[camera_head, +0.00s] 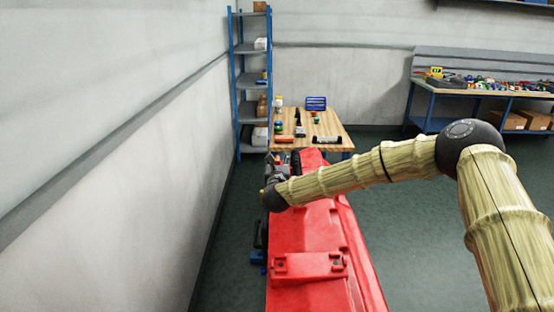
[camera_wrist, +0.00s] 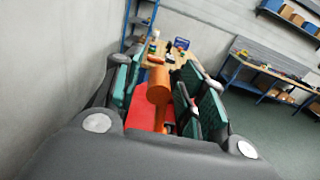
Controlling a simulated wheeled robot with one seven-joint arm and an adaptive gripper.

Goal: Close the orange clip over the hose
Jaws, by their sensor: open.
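An orange part (camera_wrist: 158,85), which looks like the clip, shows in the wrist view as a rounded end with a narrower piece below it. It stands between the green-padded fingers of my gripper (camera_wrist: 163,88). The fingers are spread on either side of it; I cannot tell whether either one touches it. In the head view my gripper (camera_head: 278,166) is at the far left edge of the red tank (camera_head: 318,235), small and partly hidden by its own wrist. I cannot make out the hose, or how far the clip is closed.
A wooden table (camera_head: 342,132) with small items stands beyond the tank, beside a blue shelf (camera_head: 238,82). A wall (camera_head: 110,130) runs close along the left. A workbench (camera_head: 480,92) stands at the back right. The floor (camera_head: 400,200) right of the tank is clear.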

